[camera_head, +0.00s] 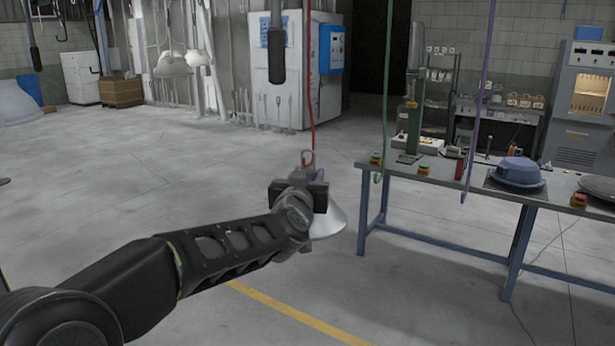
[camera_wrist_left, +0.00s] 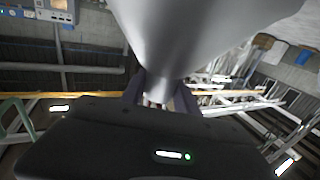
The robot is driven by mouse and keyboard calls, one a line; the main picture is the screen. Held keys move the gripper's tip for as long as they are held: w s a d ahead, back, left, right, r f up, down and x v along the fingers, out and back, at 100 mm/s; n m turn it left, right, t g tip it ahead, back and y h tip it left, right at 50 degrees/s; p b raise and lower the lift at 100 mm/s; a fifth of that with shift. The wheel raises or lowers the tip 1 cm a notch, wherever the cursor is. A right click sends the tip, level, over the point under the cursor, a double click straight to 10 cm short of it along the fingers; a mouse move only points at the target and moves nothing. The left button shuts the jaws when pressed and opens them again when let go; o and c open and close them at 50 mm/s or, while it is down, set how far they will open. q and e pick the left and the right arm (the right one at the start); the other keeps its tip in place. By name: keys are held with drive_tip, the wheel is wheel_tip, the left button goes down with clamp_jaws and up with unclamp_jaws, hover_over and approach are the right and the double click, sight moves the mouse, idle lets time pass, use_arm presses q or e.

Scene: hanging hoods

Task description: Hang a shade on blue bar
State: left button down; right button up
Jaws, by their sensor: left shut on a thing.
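My left gripper (camera_head: 309,182) is shut on a pale grey, cone-shaped shade (camera_head: 328,222) and holds it in the air. The shade's wide rim points down and a small ring (camera_head: 308,157) stands above the gripper. In the left wrist view, the shade (camera_wrist_left: 195,35) fills the upper middle, its narrow neck between the fingers. A thin red bar (camera_head: 312,80) hangs just above the ring; I cannot tell if they touch. A green bar (camera_head: 387,90) and a violet-blue bar (camera_head: 484,100) hang further right. No plainer blue bar shows. My right gripper is out of view.
A dark post (camera_head: 276,55) hangs near the top. White hoods (camera_head: 172,62) hang at the back left. The floor (camera_head: 150,170) at the left is clear.

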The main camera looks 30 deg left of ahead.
use_arm(q)
drive_tip(key=shift+f+b, duration=1.05)
drive_tip(key=shift+f, duration=0.3)
idle(0.3)
drive_tip(key=c, duration=0.8)
unclamp_jaws()
drive_tip(key=shift+c, duration=0.2)
drive_tip(key=shift+s, duration=0.15)
drive_tip(key=v, duration=0.7)
drive_tip(key=shift+s+d+b, duration=0.15)
drive_tip(key=shift+s+b, duration=0.1)
drive_tip(key=shift+b, duration=0.15)
